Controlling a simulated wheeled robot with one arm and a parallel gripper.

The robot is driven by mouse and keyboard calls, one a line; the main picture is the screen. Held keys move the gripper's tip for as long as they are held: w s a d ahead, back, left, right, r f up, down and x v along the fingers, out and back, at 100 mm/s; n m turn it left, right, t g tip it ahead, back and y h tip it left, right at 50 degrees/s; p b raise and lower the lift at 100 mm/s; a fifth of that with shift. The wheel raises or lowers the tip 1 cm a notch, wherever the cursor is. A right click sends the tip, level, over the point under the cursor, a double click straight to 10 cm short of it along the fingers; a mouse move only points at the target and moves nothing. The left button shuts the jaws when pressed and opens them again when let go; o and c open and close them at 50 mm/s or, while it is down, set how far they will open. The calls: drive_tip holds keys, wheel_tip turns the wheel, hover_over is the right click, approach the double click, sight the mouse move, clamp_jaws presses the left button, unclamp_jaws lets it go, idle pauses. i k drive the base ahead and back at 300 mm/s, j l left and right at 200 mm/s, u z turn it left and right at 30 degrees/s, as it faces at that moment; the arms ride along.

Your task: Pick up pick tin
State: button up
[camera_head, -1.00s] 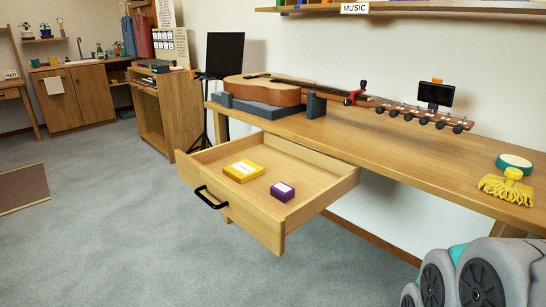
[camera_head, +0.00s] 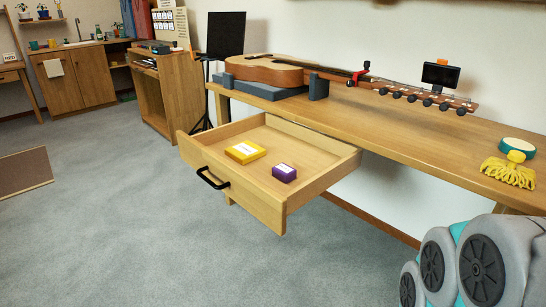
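An open wooden drawer (camera_head: 218,135) sticks out from under the workbench. In it lie a small purple box (camera_head: 284,173) with a pale label and a flat yellow box (camera_head: 245,152) with a white label, set apart from each other. A round green container with a pale top (camera_head: 517,147) sits at the right of the bench top. I cannot tell for sure which of these is the pick tin; no label is readable. My gripper is not in view; only grey rounded arm links of mine show at the lower right.
A guitar (camera_head: 268,72) lies on the wooden bench (camera_head: 420,134), its neck to the right with a dark clip-on device (camera_head: 440,76) standing behind its head. A yellow fringed item (camera_head: 509,172) lies at the bench's right. The grey floor (camera_head: 120,240) before the drawer is clear.

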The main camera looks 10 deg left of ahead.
sight(282, 172)
drive_tip(key=z, duration=0.6)
drive_tip(key=j+z, duration=0.65)
drive_tip(key=z, duration=0.15)
drive_tip(key=k+j+z, duration=0.1)
drive_tip(key=j+z, duration=0.3)
drive_tip(key=k+j+z, duration=0.15)
drive_tip(key=z, duration=0.25)
drive_tip(key=k+j+z, duration=0.15)
drive_tip(key=z, duration=0.25)
drive_tip(key=j, duration=0.1)
